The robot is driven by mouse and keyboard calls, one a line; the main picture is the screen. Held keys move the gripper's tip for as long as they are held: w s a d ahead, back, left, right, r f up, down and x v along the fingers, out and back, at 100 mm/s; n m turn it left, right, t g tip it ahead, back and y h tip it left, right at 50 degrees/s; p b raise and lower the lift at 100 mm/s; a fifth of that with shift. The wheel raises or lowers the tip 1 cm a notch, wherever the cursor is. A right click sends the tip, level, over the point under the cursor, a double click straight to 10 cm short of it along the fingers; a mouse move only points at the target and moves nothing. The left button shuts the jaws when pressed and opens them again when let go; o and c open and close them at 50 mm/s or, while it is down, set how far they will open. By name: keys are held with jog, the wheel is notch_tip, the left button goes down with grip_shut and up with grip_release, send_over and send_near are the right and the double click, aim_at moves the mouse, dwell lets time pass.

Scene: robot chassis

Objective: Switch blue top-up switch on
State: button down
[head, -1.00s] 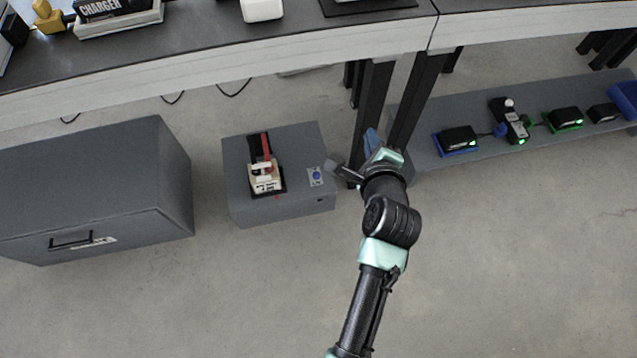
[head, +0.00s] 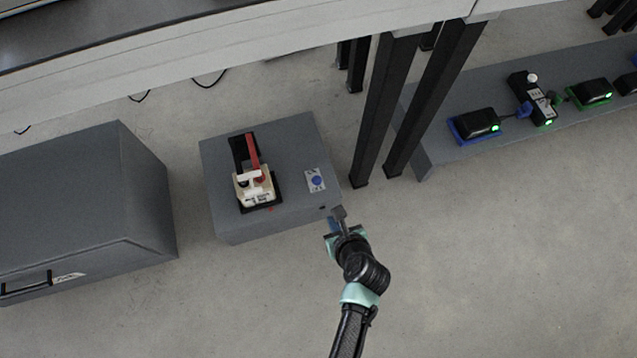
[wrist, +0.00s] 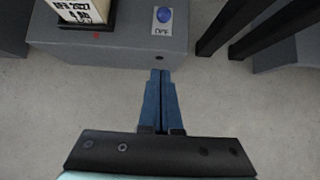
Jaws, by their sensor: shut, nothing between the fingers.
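The blue switch (head: 316,181) is a round blue knob on a small pale plate on top of a grey box (head: 285,135), near the box's right side. In the wrist view the blue knob (wrist: 164,15) is near the top, with a label below it. My gripper (head: 337,213) is at the box's front right corner, apart from the switch and on the near side of it. In the wrist view its two blue fingers (wrist: 160,75) are together, with nothing between them, and point toward the box's front face.
A cream unit with a red lever (head: 254,185) stands on the same box, left of the switch. Dark table legs (head: 380,110) rise right of the box. A larger grey case (head: 80,200) stands left. A low grey shelf (head: 430,145) with devices is at right.

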aim_at(317, 181)
jog(key=shift+s, duration=0.1)
jog(key=b+x, duration=0.7)
jog(key=x, duration=0.3)
jog(key=shift+f+b, duration=0.1)
jog(key=shift+b, duration=0.3)
jog(key=w, duration=0.1)
jog(key=w+r+b, duration=0.1)
jog(key=shift+w+a+r, duration=0.2)
jog(key=shift+w+a, duration=0.2)
jog(key=shift+w+a+r+b, duration=0.15)
jog(key=shift+w+r+b, duration=0.2)
